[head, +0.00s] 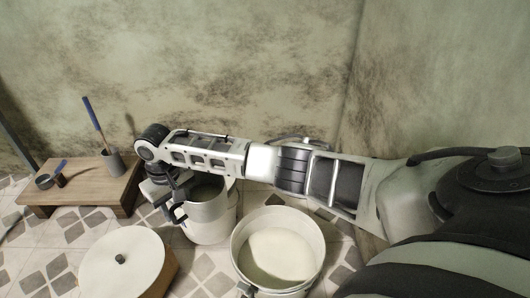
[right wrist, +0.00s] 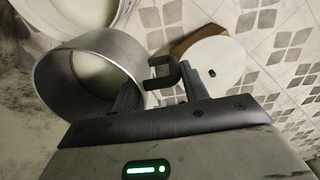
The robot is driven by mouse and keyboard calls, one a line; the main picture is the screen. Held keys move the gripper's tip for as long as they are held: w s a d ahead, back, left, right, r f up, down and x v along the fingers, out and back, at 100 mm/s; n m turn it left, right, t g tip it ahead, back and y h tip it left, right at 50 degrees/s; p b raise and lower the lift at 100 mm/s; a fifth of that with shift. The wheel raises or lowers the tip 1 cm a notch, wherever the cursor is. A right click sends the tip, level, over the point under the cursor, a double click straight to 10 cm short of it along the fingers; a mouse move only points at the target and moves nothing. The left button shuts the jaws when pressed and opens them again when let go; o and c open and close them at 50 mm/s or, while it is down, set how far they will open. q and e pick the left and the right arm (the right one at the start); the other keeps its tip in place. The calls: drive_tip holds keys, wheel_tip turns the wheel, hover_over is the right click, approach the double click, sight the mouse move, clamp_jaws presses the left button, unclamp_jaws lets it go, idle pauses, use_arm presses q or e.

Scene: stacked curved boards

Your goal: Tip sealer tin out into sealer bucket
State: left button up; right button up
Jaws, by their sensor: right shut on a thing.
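The sealer tin (head: 211,222) is a pale grey cylinder with a dark side handle (head: 178,214). It hangs left of the sealer bucket and looks about upright. My right gripper (head: 165,195) is shut on the handle at the tin's left side. In the right wrist view the tin (right wrist: 108,43) shows its open mouth with something pale inside, and the black handle (right wrist: 165,72) sits between the fingers (right wrist: 160,92). The sealer bucket (head: 237,262) is wide and white, with a pale, smooth surface inside. My left gripper is not in view.
A low wooden table (head: 85,186) at the left holds a grey cup (head: 113,162) with a blue-handled tool and small dark items. A white disc with a dark knob (head: 122,262) stands front left. A stained wall (head: 250,70) closes the back.

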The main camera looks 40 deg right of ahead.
use_arm(q)
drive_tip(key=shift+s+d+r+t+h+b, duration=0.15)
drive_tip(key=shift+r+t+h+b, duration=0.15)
drive_tip(key=shift+b, duration=0.2)
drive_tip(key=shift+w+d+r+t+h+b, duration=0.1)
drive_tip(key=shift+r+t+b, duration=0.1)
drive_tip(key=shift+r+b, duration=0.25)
use_arm(e)
wheel_tip(320, 180, down, 12)
drive_tip(key=n, duration=0.1)
drive_tip(key=shift+s+d+f+n, duration=0.2)
drive_tip(key=shift+d+n, duration=0.1)
drive_tip(key=shift+d, duration=0.15)
